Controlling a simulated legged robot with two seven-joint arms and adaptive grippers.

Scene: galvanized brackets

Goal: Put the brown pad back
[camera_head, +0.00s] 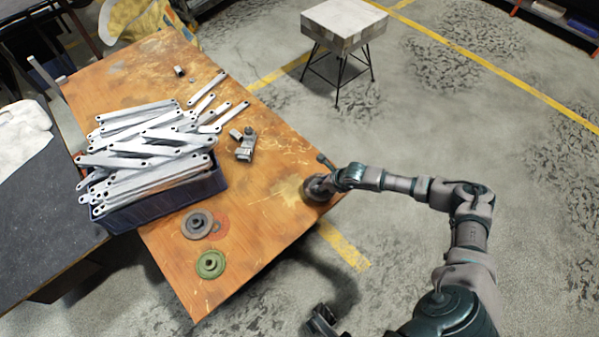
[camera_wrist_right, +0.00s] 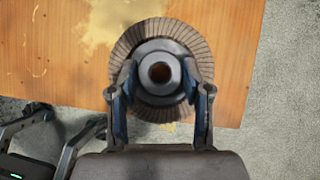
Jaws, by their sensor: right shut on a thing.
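The brown pad (camera_wrist_right: 160,70) is a round, ribbed grey-brown disc with a grey hub and a dark centre hole. My right gripper (camera_wrist_right: 160,88) is shut on its hub, one finger on each side. In the head view, the pad (camera_head: 318,190) is at the right edge of the wooden table (camera_head: 262,225), under my right gripper (camera_head: 328,182). Whether it touches the table is unclear. My left gripper (camera_head: 322,320) is low in the head view, off the table's front edge. Its fingers look apart and empty in the right wrist view (camera_wrist_right: 60,135).
A dark blue crate (camera_head: 165,207) is heaped with metal brackets (camera_head: 150,150). A small metal part (camera_head: 245,146) lies behind. The table between discs and pad is clear.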

